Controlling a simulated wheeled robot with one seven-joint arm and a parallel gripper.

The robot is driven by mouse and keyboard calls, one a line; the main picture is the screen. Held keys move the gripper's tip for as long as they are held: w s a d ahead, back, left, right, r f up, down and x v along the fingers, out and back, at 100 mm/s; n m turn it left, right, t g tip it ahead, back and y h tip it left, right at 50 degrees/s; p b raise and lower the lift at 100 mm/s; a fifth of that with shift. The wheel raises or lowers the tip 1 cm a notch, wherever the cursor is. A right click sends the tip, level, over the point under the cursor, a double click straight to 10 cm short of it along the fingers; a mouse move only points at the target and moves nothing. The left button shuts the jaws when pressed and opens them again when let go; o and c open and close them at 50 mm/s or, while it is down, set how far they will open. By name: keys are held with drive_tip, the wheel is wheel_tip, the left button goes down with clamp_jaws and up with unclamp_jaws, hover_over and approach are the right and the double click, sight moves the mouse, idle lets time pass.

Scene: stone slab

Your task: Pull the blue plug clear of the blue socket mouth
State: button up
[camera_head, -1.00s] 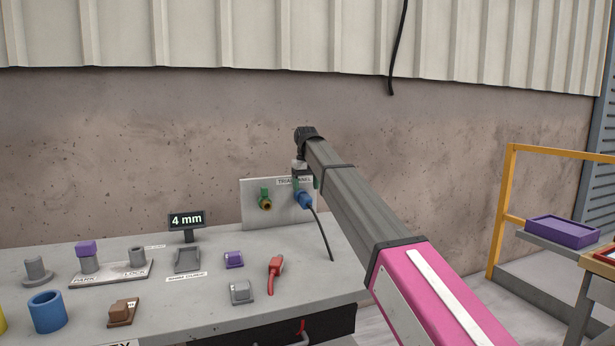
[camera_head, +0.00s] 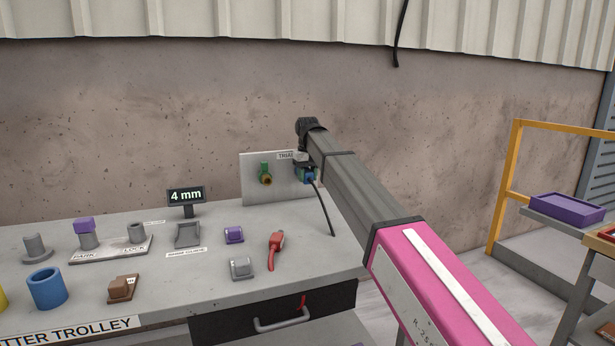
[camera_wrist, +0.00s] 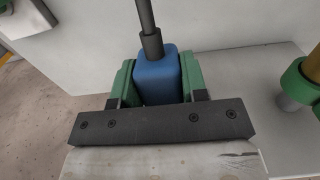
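The blue plug (camera_wrist: 158,78) sits between the green pads of my gripper (camera_wrist: 158,90) in the wrist view. The pads lie against both its sides with no gap that I can see, so my gripper looks shut on it. A black cable (camera_wrist: 147,20) runs from the plug's end. In the head view the plug (camera_head: 309,178) is at the right part of the grey upright panel, partly covered by my gripper (camera_head: 303,172). The blue socket mouth is hidden, so I cannot tell how deep the plug sits.
A green socket with a brass-coloured mouth (camera_head: 265,175) is on the panel (camera_head: 250,195), left of the plug. The cable (camera_head: 325,212) hangs to the slab. A red plug-like piece (camera_head: 275,248) and a purple block (camera_head: 233,235) lie in front. The slab between them and the panel is clear.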

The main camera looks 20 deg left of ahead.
sight(311, 180)
drive_tip(key=shift+d, duration=0.1)
drive_tip(key=shift+s+d, duration=1.2)
drive_tip(key=shift+s, duration=0.3)
drive_tip(key=shift+s+d+r, duration=0.5)
drive_tip(key=shift+s+r, duration=0.1)
drive_tip(key=shift+r, duration=0.15)
drive_tip(key=shift+s+d+r, duration=0.45)
drive_tip(key=shift+s+r, duration=0.1)
drive_tip(key=shift+r, duration=0.2)
